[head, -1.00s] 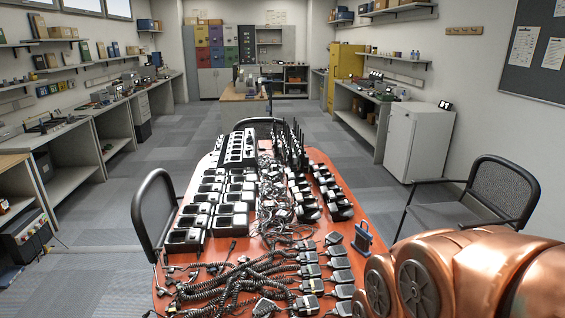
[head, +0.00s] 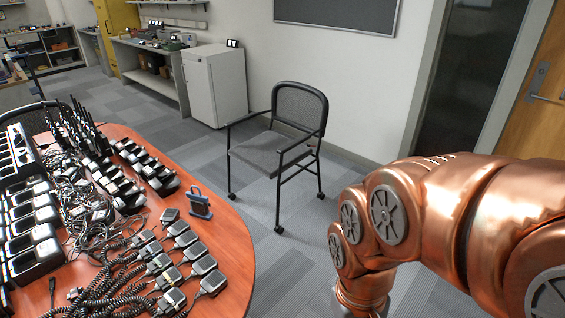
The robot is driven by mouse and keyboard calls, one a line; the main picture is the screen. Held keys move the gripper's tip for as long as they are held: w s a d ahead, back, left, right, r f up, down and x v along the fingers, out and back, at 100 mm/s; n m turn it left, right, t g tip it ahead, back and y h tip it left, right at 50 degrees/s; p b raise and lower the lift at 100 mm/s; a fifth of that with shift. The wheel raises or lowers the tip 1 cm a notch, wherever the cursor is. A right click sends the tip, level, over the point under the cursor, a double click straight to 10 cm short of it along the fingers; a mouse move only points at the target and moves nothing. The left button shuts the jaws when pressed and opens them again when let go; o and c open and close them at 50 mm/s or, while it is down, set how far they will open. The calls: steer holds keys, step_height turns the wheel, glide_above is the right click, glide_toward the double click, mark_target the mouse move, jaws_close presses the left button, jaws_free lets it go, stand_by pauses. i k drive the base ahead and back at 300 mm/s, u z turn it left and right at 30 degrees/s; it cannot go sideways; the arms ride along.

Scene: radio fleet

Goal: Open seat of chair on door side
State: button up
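A black chair with armrests, a mesh back and casters stands right of the table in the head view; its grey seat (head: 268,150) is down flat and bare. The backrest (head: 299,106) is upright, toward the wall. A wooden door (head: 545,95) with a lever handle is at the far right. My copper arm reaches in from the right, in front of the chair and apart from it. My gripper is outside the picture.
The oval wooden table (head: 232,245) at left holds radios, chargers, cables and several speaker microphones. A white cabinet (head: 213,85) stands behind the chair by the wall. Carpet floor (head: 290,270) is clear between table, chair and my arm.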

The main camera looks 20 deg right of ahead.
mark_target(260, 153)
steer(key=z, duration=0.45)
steer(key=i, duration=2.8)
steer(key=u, duration=2.65)
